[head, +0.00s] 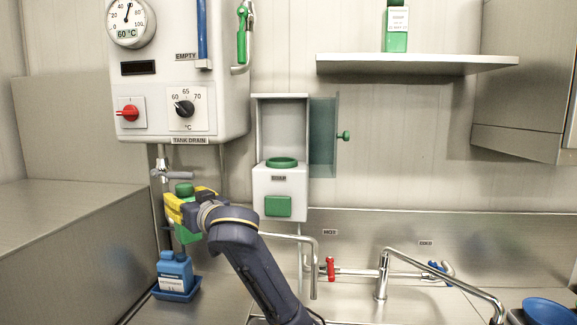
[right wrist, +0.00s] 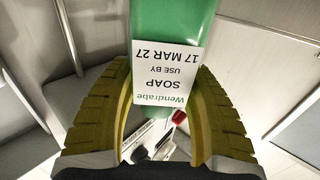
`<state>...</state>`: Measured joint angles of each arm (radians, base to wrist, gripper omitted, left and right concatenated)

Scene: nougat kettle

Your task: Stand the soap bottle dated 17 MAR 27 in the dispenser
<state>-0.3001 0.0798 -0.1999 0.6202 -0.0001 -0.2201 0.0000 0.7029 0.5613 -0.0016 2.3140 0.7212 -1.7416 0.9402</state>
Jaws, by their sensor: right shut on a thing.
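My right gripper (head: 186,207) is at the left of the head view, below the tank, with its yellow fingers shut around a green soap bottle (head: 187,234). The bottle looks upright, its green cap above the fingers. In the right wrist view this bottle (right wrist: 170,35) carries a white label, upside down, reading "SOAP, USE BY 17 MAR 27". The white dispenser (head: 262,207), marked SOAP, is on the wall to the right of the gripper. Its clear door (head: 322,138) stands open to the right, and a green ring sits in its empty bay. My left gripper is not in view.
Another green soap bottle (head: 397,42) stands on the wall shelf (head: 417,64); its date is too small to read. A blue bottle (head: 175,273) stands in a blue tray (head: 186,294) below my gripper. A tap pipe (head: 312,265) rises right of my arm.

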